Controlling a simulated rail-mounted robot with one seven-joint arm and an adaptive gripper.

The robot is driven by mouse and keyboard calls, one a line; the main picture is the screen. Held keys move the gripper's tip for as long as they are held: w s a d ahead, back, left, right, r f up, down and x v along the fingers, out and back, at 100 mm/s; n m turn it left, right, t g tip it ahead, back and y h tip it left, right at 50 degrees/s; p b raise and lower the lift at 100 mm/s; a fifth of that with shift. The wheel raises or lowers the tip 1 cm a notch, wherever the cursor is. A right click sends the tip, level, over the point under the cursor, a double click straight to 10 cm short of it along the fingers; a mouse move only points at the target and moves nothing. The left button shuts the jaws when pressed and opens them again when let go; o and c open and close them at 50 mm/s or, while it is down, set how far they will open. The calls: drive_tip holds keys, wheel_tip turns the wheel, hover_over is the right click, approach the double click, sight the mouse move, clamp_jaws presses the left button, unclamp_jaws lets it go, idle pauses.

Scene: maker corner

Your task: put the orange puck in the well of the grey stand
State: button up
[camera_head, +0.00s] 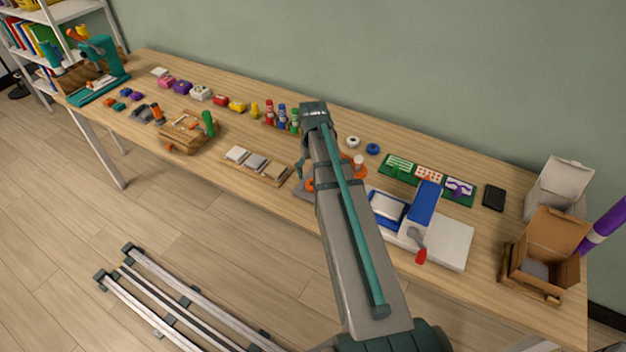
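My arm reaches over the middle of the table and hides much of the work area. My gripper (304,163) points down at the arm's far end, mostly hidden behind the wrist, so its opening cannot be seen. A flat grey piece, likely the grey stand (302,193), shows in part at the left edge of my arm. A bit of orange (310,185) shows on or beside it; I cannot tell whether this is the puck. Another orange thing (361,172) shows right of my arm, by a small white-topped cylinder (358,160). The well is hidden.
A blue and white machine with a red-handled crank (420,255) stands right of my arm. A wooden tray with pale tiles (257,166) lies to the left. Small bottles (281,116) and white and blue rings (373,148) stand behind. An open cardboard box (545,255) is far right.

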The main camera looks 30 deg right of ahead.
wheel_tip(320, 180, up, 7)
drive_tip(key=b, duration=0.1)
idle(0.3)
idle(0.4)
